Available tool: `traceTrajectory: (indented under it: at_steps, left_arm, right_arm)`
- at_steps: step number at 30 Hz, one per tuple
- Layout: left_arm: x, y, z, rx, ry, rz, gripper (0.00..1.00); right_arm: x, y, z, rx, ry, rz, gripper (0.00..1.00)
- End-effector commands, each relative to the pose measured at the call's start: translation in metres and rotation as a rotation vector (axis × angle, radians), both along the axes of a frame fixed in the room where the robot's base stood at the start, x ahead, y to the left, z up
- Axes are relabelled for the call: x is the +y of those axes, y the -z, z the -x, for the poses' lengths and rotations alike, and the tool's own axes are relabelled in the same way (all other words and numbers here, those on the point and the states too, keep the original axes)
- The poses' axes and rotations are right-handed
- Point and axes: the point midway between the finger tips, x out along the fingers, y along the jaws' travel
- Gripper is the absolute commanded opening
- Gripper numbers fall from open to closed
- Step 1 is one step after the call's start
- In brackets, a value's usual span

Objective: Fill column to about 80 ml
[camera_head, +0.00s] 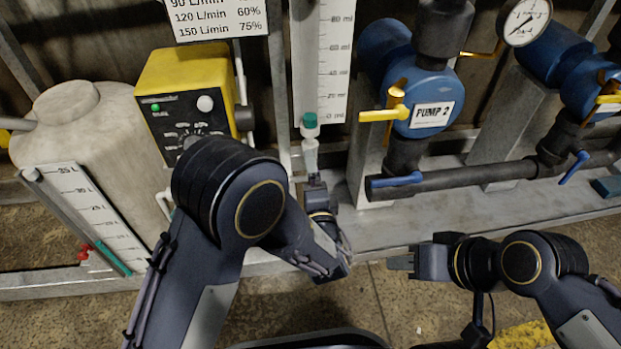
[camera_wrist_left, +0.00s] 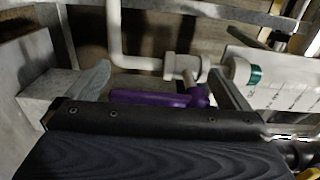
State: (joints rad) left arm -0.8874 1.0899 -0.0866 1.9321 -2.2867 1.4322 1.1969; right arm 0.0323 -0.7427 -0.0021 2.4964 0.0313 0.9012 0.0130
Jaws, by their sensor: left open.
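The calibration column's white ml scale (camera_head: 335,62) stands upright at the top centre, with marks from 0 to 80 ml in view. White pipework (camera_wrist_left: 184,66) carries a purple valve handle (camera_wrist_left: 148,98). My left gripper (camera_head: 315,180) is below the fitting; in the wrist view its open fingers (camera_wrist_left: 165,88) stand on either side of the purple handle. My right gripper (camera_head: 399,262) hangs over the floor, apart from everything; its jaw gap is unclear.
A yellow dosing pump (camera_head: 185,85) with a green light and a pale tank (camera_head: 85,130) stand at left. The blue PUMP 2 (camera_head: 425,90) with yellow handles and a dark pipe (camera_head: 455,180) are at right. A steel ledge (camera_head: 400,222) runs across; the floor before it is clear.

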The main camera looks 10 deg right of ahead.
Motion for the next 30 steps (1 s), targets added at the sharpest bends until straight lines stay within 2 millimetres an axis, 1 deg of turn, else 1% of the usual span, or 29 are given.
traceTrajectory:
  at_steps: [2,5,12,16,21,30]
  left_arm:
    - [0.0,0.0,0.004,0.001,0.001,-0.001,1.0]
    - [-0.001,-0.001,0.016,0.002,0.002,-0.002,1.0]
    - [-0.001,-0.001,0.058,0.002,0.004,-0.002,1.0]
    - [-0.001,0.0,0.073,0.002,0.003,-0.001,1.0]
    - [0.0,0.0,0.079,0.001,0.0,0.001,1.0]
    - [0.0,0.0,0.078,0.001,0.0,0.001,1.0]
  right_arm:
    - [0.0,-0.002,0.0,0.0,0.0,0.0,0.36]
    - [0.0,-0.006,0.0,0.0,0.0,0.0,0.36]
    - [0.0,-0.016,0.0,0.0,0.0,0.0,0.36]
    - [0.0,-0.019,0.0,0.0,0.0,0.0,0.36]
    - [0.0,-0.019,0.0,0.0,0.0,0.0,0.36]
    - [0.0,-0.019,0.0,0.0,0.0,0.0,0.36]
